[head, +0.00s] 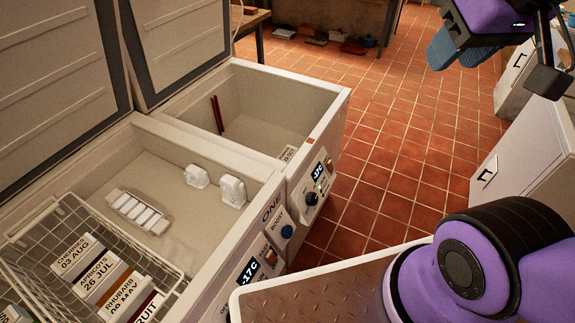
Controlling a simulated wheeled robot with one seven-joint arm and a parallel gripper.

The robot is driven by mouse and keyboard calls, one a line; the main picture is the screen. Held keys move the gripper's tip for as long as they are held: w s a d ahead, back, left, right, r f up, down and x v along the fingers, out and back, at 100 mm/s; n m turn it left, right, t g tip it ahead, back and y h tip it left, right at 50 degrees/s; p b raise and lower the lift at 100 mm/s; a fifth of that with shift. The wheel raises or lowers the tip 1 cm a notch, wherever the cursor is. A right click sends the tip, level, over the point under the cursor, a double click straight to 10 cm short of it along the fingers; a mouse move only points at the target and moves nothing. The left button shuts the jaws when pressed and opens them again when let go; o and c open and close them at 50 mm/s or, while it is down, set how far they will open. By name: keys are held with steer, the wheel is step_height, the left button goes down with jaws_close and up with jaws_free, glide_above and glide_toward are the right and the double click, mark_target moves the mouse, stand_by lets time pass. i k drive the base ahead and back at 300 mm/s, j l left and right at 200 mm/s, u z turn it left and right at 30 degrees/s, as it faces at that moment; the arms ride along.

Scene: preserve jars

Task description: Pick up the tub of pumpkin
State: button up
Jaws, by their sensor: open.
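No label reading pumpkin can be made out. Several labelled tubs stand in a white wire basket (62,212) in the near freezer at the lower left. The labels read cherries (77,256), apricots (100,278) and rhubarb (126,297); another at the bottom edge is cut off, ending in "RUIT". A tub with a green edge (14,314) is mostly out of frame in the corner. My gripper (458,50) is at the upper right, partly cut off by the frame, open and empty, above the tiled floor and far from the basket.
The near freezer (270,190) also holds a white ribbed rack (137,212) and two small white pieces (197,176). The far freezer (335,100) is open, with red sticks (217,115) and a label inside. Both lids (180,40) stand raised. White cabinets (530,150) stand right; tiled floor between is clear.

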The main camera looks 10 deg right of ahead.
mark_target(289, 152)
steer(key=i+l+u, duration=0.25)
steer(key=u, duration=0.2)
steer(key=l+u, duration=0.4)
steer(key=i+l+u, duration=0.15)
steer(key=u, duration=0.2)
steer(key=i+l+u, duration=0.15)
steer(key=l, duration=0.75)
steer(key=i+l+u, duration=0.1)
steer(key=l, duration=0.8)
steer(key=l+u, duration=0.15)
steer(key=l, duration=0.8)
